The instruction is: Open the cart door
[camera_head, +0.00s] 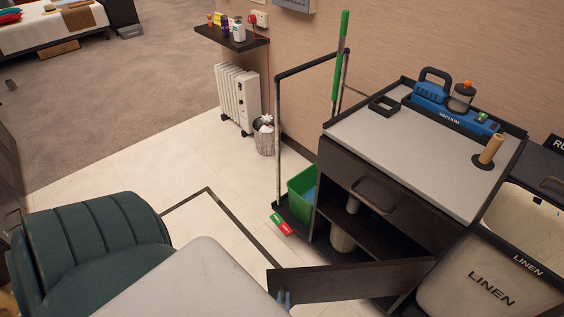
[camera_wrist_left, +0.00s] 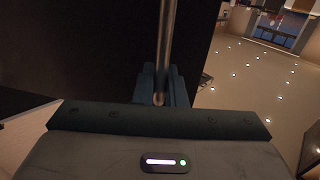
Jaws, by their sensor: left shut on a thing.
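The cart door (camera_head: 350,283) is a dark panel at the bottom of the head view, standing swung out from the cart, with the lower shelves exposed behind it. The cart (camera_head: 395,140) has a grey top and a dark drawer with a handle (camera_head: 374,196). My left gripper (camera_head: 284,298) is at the door's free left end, only its blue fingertips showing. In the left wrist view its fingers (camera_wrist_left: 160,95) are shut around a metal bar handle (camera_wrist_left: 166,45), beside the dark door surface (camera_wrist_left: 75,50). My right gripper is not in view.
A green bucket (camera_head: 302,195) and upright rail are at the cart's left side. Linen bins (camera_head: 490,285) stand at the right. Pale floor (camera_head: 240,190) is clear between chair and cart.

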